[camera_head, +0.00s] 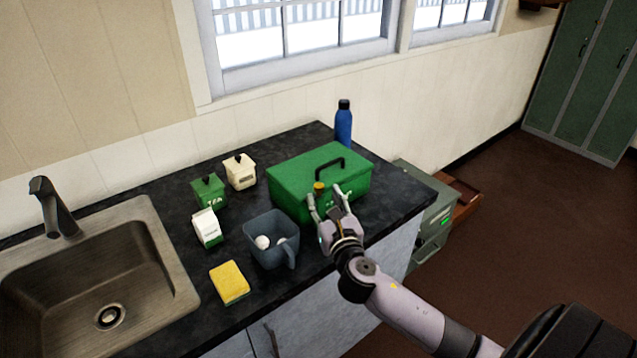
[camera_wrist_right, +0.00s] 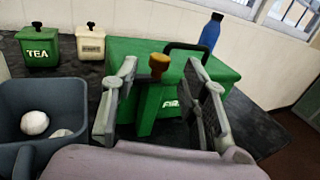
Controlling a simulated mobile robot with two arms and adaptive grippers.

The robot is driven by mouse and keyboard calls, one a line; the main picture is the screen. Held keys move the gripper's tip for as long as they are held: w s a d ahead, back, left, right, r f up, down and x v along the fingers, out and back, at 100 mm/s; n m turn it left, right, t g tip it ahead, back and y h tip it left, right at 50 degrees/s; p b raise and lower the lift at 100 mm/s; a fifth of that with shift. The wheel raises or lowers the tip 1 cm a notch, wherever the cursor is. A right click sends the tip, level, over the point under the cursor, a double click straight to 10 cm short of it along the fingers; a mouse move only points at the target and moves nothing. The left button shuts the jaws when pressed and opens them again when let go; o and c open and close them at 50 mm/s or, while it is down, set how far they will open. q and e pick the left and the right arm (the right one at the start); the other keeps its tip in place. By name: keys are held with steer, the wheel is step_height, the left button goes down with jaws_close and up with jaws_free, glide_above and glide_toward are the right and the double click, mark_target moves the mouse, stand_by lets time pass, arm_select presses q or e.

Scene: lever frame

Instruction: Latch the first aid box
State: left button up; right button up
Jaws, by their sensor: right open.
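The green first aid box (camera_head: 290,187) stands on the dark counter with its lid down and a black handle on top. A latch with a brass-yellow knob (camera_head: 319,187) is on its front; the knob also shows in the right wrist view (camera_wrist_right: 159,64). My right gripper (camera_head: 326,198) is open at the front of the box, its fingers on either side of the latch. In the right wrist view the right gripper (camera_wrist_right: 160,95) has the knob between its fingertips, with no clear contact. Whether the latch is engaged cannot be told. My left gripper is not in view.
A grey jug (camera_head: 259,228) with white balls stands left of my right gripper. A yellow sponge (camera_head: 229,283), carton (camera_head: 206,228), green tea canister (camera_head: 208,190) and cream canister (camera_head: 240,171) stand further left. A blue bottle (camera_head: 343,124) is behind the box. A sink (camera_head: 95,275) is at left.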

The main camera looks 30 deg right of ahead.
mark_target(320, 190)
steer(key=x, duration=0.5)
steer(key=shift+w+d, duration=0.1)
steer(key=shift+w, duration=0.15)
steer(key=shift+c, duration=0.3)
jaws_close()
